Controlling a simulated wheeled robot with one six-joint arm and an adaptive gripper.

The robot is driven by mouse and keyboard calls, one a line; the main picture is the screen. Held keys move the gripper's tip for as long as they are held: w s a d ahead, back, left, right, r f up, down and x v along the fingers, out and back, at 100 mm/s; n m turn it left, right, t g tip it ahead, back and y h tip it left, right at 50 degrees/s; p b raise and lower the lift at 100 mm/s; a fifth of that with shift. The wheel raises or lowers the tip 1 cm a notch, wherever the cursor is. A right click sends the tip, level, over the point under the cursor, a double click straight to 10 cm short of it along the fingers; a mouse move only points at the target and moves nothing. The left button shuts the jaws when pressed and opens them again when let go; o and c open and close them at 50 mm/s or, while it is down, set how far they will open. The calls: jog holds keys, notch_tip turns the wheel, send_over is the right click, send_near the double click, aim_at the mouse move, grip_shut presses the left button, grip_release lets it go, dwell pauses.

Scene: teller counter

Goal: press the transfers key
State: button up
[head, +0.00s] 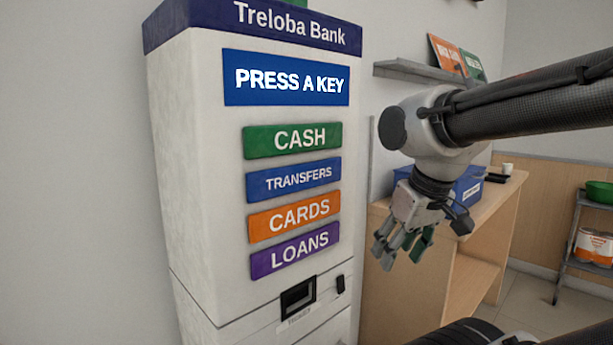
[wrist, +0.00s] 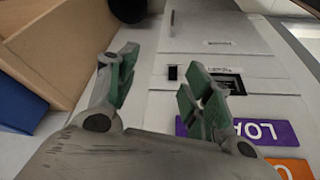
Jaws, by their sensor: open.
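The blue transfers key (head: 293,179) is on the front of the white Treloba Bank machine (head: 195,170), between the green cash key (head: 292,139) above and the orange cards key (head: 294,217) below. The purple loans key (head: 294,251) is lowest. My gripper (head: 402,252) is open and empty, right of the keys and apart from them, with its fingers pointing down. In the wrist view, the open fingers (wrist: 158,95) show before the machine's lower front. The loans key (wrist: 262,132) and a bit of the cards key (wrist: 292,168) show there; the transfers key is out of that view.
A blue screen (head: 287,80) reads "PRESS A KEY". A dark slot (head: 298,298) sits below the keys. A wooden counter (head: 500,210) with a blue bin (head: 467,188) stands right of the machine, behind my gripper. A grey shelf (head: 425,72) is on the wall.

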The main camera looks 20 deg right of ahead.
grip_shut()
dwell(1.2)
